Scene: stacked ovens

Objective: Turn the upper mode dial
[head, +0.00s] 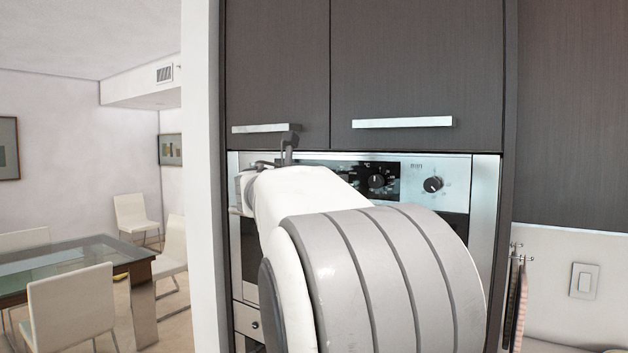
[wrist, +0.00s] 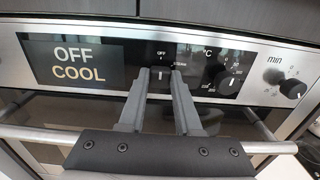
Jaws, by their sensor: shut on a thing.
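The upper oven's mode dial (wrist: 160,76) is on the dark control panel, below a small "OFF" mark. In the wrist view it is mostly covered by my gripper (wrist: 161,71), whose two fingers are shut on its sides. The display (wrist: 74,62) to its left reads "OFF COOL". In the head view my arm hides the mode dial and the fingertips.
To the right are the temperature dial (wrist: 228,81) and the minute dial (wrist: 292,88). The oven handle bar (wrist: 262,147) runs below the panel, behind my gripper. Dark cabinets (head: 415,70) with metal handles are just above the oven.

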